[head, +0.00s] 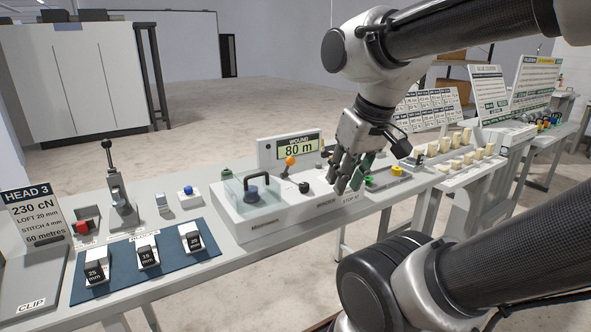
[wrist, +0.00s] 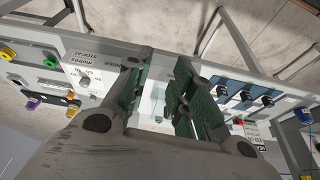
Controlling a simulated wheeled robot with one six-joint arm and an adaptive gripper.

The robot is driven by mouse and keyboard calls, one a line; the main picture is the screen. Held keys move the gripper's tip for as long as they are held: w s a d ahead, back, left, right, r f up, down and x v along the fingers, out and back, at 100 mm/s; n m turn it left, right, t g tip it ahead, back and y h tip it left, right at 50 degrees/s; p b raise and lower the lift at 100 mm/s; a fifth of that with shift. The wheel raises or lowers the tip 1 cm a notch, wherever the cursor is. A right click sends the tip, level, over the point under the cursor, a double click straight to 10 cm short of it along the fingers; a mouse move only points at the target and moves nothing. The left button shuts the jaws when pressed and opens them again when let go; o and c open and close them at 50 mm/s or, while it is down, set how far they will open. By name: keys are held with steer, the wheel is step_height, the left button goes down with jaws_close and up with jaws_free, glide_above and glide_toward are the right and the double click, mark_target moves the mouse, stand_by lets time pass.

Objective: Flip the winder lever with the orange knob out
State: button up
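The winder lever's orange knob (head: 290,161) stands on a short stem in the head view. It is just below the display reading "WOUND 80 m" (head: 291,147), on the pale winder unit (head: 320,198). My gripper (head: 349,188) points down to the right of the knob, apart from it, over the right part of the unit near the "STOP AT" label. In the wrist view my gripper (wrist: 163,78) shows two green-padded fingers spread apart, with nothing seen held between them.
A black knob (head: 304,187) sits close to the orange one. A clear cover with a black handle (head: 246,186) is to the left.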

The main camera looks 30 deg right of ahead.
steer(key=shift+w+f+m+g, duration=0.15)
steer(key=shift+f+m+g, duration=0.15)
steer(key=shift+f+m, duration=0.1)
jaws_close()
steer(key=w+d+f+m+y, duration=0.1)
steer(key=w+f+m+y, duration=0.4)
steer(key=w+m+y, duration=0.4)
steer(key=w+d+f+m+t, duration=0.2)
steer(key=w+d+m+t, duration=0.2)
steer(key=d, duration=0.4)
steer(key=w+d+f+m+t, duration=0.3)
steer(key=w+d+m+t, duration=0.2)
steer(key=d, duration=0.4)
steer(key=shift+w+d+f+m+y, duration=0.25)
steer(key=shift+w+m+y, duration=0.1)
steer(key=shift+m, duration=0.45)
steer(key=shift+a, duration=0.1)
